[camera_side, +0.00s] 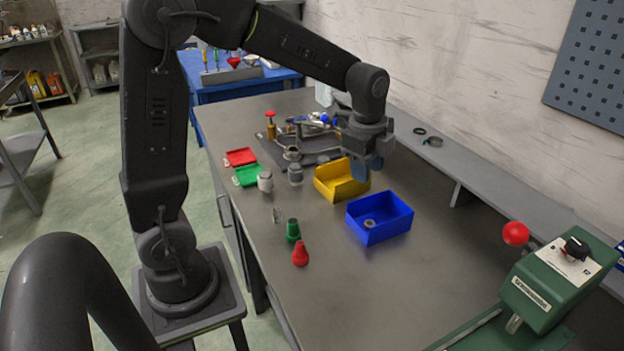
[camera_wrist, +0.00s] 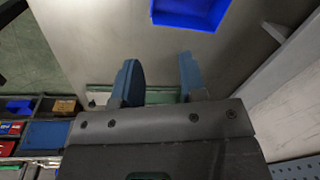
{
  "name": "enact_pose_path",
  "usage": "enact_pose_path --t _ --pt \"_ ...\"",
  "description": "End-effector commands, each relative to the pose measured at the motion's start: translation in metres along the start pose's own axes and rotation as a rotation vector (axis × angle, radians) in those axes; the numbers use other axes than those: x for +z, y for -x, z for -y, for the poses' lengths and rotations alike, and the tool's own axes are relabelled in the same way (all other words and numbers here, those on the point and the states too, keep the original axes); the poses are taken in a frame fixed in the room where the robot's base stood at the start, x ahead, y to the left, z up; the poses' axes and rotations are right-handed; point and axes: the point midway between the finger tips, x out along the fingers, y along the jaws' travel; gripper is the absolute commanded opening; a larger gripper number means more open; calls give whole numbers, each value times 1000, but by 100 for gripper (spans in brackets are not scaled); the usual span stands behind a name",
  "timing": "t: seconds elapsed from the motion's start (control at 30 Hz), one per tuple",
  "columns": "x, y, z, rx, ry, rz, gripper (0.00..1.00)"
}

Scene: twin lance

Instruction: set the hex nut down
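A small grey ring-shaped piece, which looks like the hex nut (camera_side: 370,224), lies on the floor of the blue bin (camera_side: 393,228); its flats are too small to make out. My gripper (camera_side: 366,168) is raised above the bench, at the right end of the yellow bin and behind the blue bin in the side view. In the wrist view, my gripper's (camera_wrist: 160,80) two blue fingers stand apart with nothing held between them. The blue bin (camera_wrist: 188,10) shows at the top edge there, and no nut is visible in it.
The yellow bin (camera_side: 334,189) stands close to the blue bin. A green cone (camera_side: 293,231), a red cone (camera_side: 300,254) and small jars (camera_side: 265,181) stand to the left. The bench front is clear.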

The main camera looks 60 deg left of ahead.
Motion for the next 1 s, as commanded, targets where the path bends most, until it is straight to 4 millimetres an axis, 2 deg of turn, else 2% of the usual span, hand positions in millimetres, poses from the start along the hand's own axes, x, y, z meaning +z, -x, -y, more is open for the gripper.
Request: enact_pose_path --t 0.03,0.2,0.33,0.5,0.7,1.0 --pt "-2 19 -18 -39 97 -13 38" --pt "-1 60 -76 -136 472 -86 38" --pt "3 76 -121 -187 750 -169 38" --pt "9 82 -163 -214 1035 -277 38" --pt "13 80 -183 -214 1186 -338 38" --pt "13 80 -184 -213 1200 -341 38"
